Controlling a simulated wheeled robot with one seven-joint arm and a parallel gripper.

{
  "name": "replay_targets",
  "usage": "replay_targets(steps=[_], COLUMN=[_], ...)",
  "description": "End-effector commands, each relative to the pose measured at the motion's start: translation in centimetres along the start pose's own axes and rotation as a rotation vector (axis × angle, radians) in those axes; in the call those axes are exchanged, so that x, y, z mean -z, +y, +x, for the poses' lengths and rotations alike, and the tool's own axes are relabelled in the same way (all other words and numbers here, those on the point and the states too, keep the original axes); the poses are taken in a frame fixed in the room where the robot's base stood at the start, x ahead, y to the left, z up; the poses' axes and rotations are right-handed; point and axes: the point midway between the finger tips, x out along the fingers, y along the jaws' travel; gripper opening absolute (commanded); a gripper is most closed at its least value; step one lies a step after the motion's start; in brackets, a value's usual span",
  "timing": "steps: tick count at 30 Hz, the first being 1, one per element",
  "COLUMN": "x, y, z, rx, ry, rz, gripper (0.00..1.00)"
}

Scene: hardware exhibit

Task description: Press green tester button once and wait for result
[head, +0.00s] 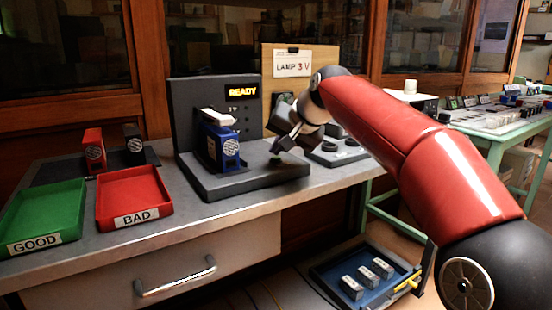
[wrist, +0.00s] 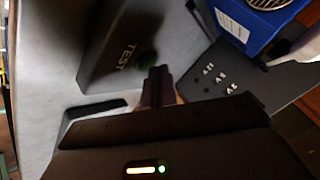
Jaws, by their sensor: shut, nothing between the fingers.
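The dark grey tester (head: 185,105) stands on the bench, and its display (head: 242,91) reads "READY" in yellow. A blue block (head: 222,148) stands in the tester and also shows in the wrist view (wrist: 246,28). The green button (head: 276,161) is on the front right of the tester's base; in the wrist view the button (wrist: 147,58) is beside the word "TEST". My gripper (head: 278,147) is shut and empty, tilted down just over the button. Its fingers (wrist: 158,84) partly hide the button in the wrist view. I cannot tell whether they touch it.
A green GOOD tray (head: 45,213) and a red BAD tray (head: 133,200) lie at the left. A red block (head: 94,150) and a black block (head: 133,143) stand behind them. A "LAMP 3 V" board (head: 293,70) is behind my arm. A blue tray (head: 330,284) sits below.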

Motion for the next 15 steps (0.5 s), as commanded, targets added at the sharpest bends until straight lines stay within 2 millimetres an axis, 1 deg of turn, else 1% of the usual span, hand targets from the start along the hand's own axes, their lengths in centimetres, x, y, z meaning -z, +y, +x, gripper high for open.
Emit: replay_targets(steps=[15], x=[-0.37], y=[0.33], z=[0.49], rx=[0.000], ry=[-0.001], rz=[0.000], gripper=[0.00])
